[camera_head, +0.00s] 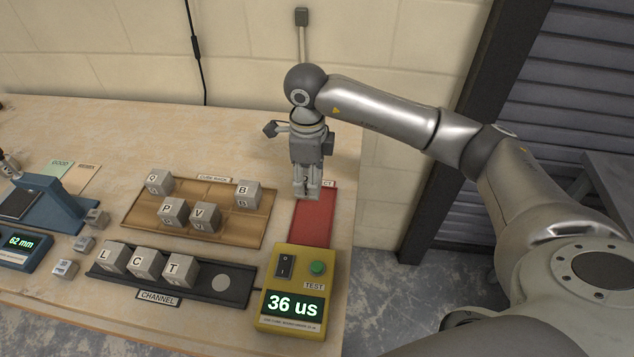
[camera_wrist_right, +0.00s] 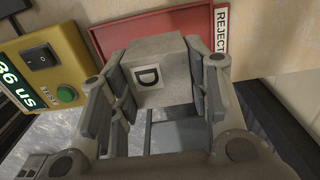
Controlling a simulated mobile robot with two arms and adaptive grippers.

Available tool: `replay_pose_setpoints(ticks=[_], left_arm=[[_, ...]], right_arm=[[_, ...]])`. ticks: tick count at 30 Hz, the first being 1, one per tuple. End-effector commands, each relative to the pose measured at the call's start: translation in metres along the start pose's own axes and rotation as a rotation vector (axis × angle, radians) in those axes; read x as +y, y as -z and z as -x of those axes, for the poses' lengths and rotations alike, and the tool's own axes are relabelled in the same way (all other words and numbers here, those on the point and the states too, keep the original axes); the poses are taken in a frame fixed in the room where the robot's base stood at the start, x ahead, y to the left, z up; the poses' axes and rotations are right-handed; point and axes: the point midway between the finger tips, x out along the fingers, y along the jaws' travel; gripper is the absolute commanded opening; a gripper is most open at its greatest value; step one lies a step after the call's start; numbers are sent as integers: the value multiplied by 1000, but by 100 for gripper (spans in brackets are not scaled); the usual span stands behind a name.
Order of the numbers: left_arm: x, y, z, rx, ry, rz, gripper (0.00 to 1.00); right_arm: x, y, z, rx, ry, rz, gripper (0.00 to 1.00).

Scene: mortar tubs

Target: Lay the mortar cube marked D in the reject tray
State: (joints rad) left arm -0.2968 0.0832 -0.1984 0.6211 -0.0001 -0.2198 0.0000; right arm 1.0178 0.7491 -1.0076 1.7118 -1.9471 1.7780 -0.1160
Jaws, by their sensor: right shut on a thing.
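My right gripper (camera_head: 306,190) reaches down over the red reject tray (camera_head: 312,228). In the right wrist view the gripper (camera_wrist_right: 165,90) is shut on a grey cube marked D (camera_wrist_right: 160,62), with a finger on each side. The letter faces the camera. The reject tray also shows in the right wrist view (camera_wrist_right: 125,30), behind the cube, with its REJECT label at the right end. I cannot tell whether the cube touches the tray floor. In the head view the cube is mostly hidden by the fingers.
The yellow tester (camera_head: 292,292) reading 36 us stands just in front of the tray. The wooden cube rack (camera_head: 225,222) holds cubes Q, P, V and B to the left. The black channel (camera_head: 205,293) holds L, C and T. A blue gauge (camera_head: 48,205) stands far left.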

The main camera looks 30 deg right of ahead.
Motion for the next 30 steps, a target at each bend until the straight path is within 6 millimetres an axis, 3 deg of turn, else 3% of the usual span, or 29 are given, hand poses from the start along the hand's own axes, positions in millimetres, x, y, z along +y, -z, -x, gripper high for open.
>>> replay_pose_setpoints(ticks=[6,13,19,30], left_arm=[[0,0,9,0,-1,0,66],[2,0,13,-1,-3,0,66],[4,-1,18,-3,-6,0,66],[5,-2,12,-4,-7,0,66]], right_arm=[[-20,8,-24,-1,0,-2,12],[-30,13,-38,1,0,-2,12],[-29,12,-67,-1,-1,0,12],[-30,11,-73,-2,1,0,12]])
